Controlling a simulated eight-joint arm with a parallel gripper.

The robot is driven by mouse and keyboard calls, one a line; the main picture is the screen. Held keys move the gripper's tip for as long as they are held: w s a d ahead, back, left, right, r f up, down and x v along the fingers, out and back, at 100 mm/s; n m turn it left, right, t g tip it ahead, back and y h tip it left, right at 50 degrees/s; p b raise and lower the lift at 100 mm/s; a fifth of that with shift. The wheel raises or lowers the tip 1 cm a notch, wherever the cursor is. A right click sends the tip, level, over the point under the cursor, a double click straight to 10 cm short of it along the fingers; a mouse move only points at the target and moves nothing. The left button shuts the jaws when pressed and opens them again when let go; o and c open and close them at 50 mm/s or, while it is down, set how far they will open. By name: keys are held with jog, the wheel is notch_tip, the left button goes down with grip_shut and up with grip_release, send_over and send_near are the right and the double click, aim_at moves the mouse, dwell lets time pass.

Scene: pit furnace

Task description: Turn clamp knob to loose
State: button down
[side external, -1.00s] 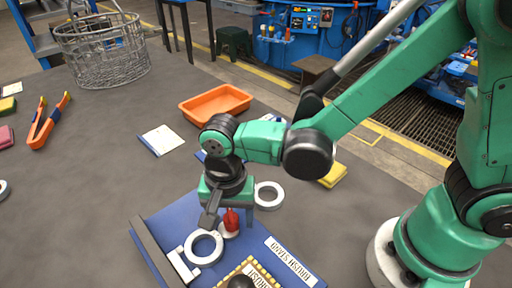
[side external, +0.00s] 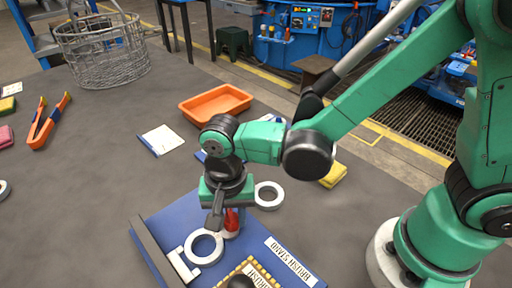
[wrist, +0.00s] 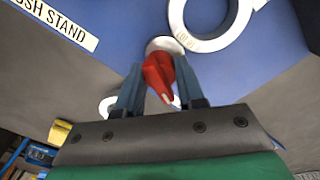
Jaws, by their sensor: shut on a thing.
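The red clamp knob (side external: 232,219) stands on a pale round base on the blue brush stand (side external: 190,215). In the wrist view the red knob (wrist: 160,76) sits between the two fingers, its pointed end with a white mark toward the palm. My gripper (side external: 228,217) points down over the stand and is shut on the knob; it also shows in the wrist view (wrist: 158,92). A white ring clamp (side external: 204,262) lies beside the knob on the stand, and the white ring (wrist: 212,30) shows lettering in the wrist view. One finger partly hides the knob in the side view.
A loose white ring (side external: 280,195) lies behind the stand. An orange tray (side external: 215,116), a white card (side external: 162,140) and a yellow sponge (side external: 334,175) lie farther back. A wire basket (side external: 103,62) and orange tongs (side external: 47,122) are at the left.

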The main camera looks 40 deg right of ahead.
jog(key=n, duration=1.1)
jog(key=shift+n, duration=0.3)
jog(key=n, duration=1.1)
dwell(0.4)
jog(key=c, duration=0.5)
grip_release()
jog(key=shift+c, duration=0.2)
jog(key=shift+a, duration=0.1)
